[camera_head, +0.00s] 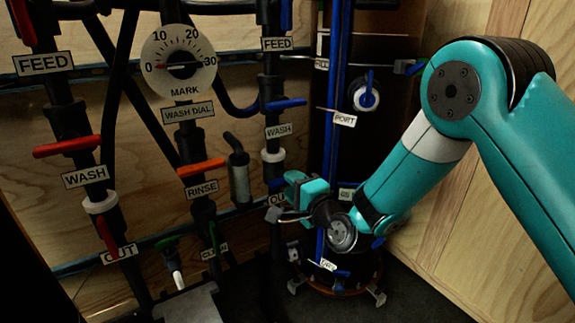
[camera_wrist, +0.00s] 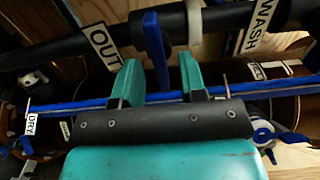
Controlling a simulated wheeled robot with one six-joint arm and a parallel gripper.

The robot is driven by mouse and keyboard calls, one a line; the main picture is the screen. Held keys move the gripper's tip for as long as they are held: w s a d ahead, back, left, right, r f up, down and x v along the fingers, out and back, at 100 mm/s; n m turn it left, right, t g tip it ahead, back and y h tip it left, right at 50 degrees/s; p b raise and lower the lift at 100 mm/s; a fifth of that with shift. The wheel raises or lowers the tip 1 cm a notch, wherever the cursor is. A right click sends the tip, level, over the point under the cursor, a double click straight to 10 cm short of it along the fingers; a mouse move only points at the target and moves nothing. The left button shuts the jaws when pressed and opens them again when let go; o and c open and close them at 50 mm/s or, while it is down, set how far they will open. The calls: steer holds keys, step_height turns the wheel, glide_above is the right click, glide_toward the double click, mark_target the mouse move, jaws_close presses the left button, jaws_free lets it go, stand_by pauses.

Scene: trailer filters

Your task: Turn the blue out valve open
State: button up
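The blue out valve handle (camera_wrist: 152,42) is a flat blue lever in the wrist view, crossing the black pipe near the OUT label (camera_wrist: 100,47). My gripper (camera_wrist: 159,68) is open, its two teal fingers apart on either side of the lever with visible gaps. I cannot tell how deep the lever sits between them. In the head view my gripper (camera_head: 285,197) is at the lower feed pipe, beside the partly covered OUT label (camera_head: 274,200). A small part of the blue handle (camera_head: 276,183) shows there; the rest is hidden behind the gripper.
A blue wash lever (camera_head: 285,104) is higher on the same pipe. A dark cylinder with a long blue tube (camera_head: 333,80) and a PORT label (camera_head: 345,120) stands close right. Red levers (camera_head: 67,147) and an orange rinse lever (camera_head: 201,167) are left. A wooden wall (camera_head: 480,200) bounds the right.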

steer(key=shift+x, duration=1.35)
jaws_close()
